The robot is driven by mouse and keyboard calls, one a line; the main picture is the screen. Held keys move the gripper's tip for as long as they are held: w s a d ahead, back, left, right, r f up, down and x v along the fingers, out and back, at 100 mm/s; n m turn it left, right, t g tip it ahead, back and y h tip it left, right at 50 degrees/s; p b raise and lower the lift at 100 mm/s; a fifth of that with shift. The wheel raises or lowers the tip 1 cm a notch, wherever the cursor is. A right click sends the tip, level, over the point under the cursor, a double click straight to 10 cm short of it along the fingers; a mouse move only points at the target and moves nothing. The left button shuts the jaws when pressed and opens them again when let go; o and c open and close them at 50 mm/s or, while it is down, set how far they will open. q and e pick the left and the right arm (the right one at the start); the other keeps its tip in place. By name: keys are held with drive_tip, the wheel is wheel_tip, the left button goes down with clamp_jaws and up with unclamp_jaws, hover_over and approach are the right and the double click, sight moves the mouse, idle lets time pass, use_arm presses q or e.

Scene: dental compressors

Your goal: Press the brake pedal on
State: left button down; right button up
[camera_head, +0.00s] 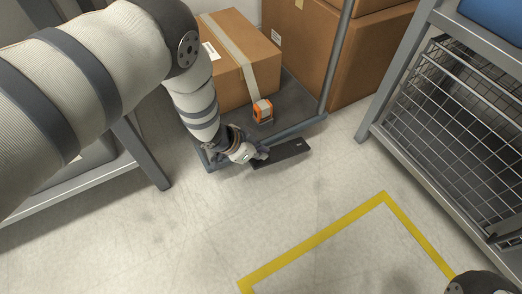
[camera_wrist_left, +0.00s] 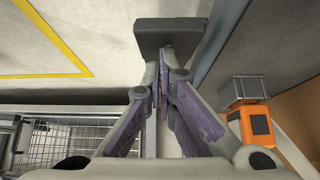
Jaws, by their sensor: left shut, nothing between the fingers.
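A dark flat pedal (camera_head: 284,153) sticks out low at the front edge of a grey platform cart (camera_head: 296,92). My left gripper (camera_head: 262,154) points down at the pedal's left end. In the left wrist view the pedal (camera_wrist_left: 170,34) is a dark block right past the fingertips (camera_wrist_left: 165,56). The fingers are shut with nothing between them. The tips look very close to the pedal or touching it; I cannot tell which. How far the pedal is pressed is also unclear. My right gripper's fingers do not show.
An orange and grey device (camera_head: 263,110) sits at the cart's front; the wrist view shows it right of the fingers (camera_wrist_left: 250,124). Cardboard boxes (camera_head: 236,60) stand on the cart. A wire-mesh rack (camera_head: 452,110) is at right. The floor before the cart, with yellow tape (camera_head: 318,238), is clear.

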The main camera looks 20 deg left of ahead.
sight(251, 164)
use_arm(q)
drive_tip(key=shift+s, duration=0.1)
drive_tip(key=shift+s+a+f+t+h+p, duration=0.3)
drive_tip(key=shift+s+f+t+h+p, duration=0.1)
drive_tip(key=shift+f+t, duration=0.25)
drive_tip(key=shift+s+a+f+b, duration=0.15)
drive_tip(key=shift+f+b, duration=0.15)
drive_tip(key=shift+f, duration=0.35)
drive_tip(key=shift+s+a+f+b, duration=0.15)
drive_tip(key=shift+f+b, duration=0.1)
drive_tip(key=shift+f, duration=0.4)
use_arm(e)
drive_tip(key=shift+f, duration=0.1)
use_arm(q)
drive_tip(key=shift+f, duration=0.1)
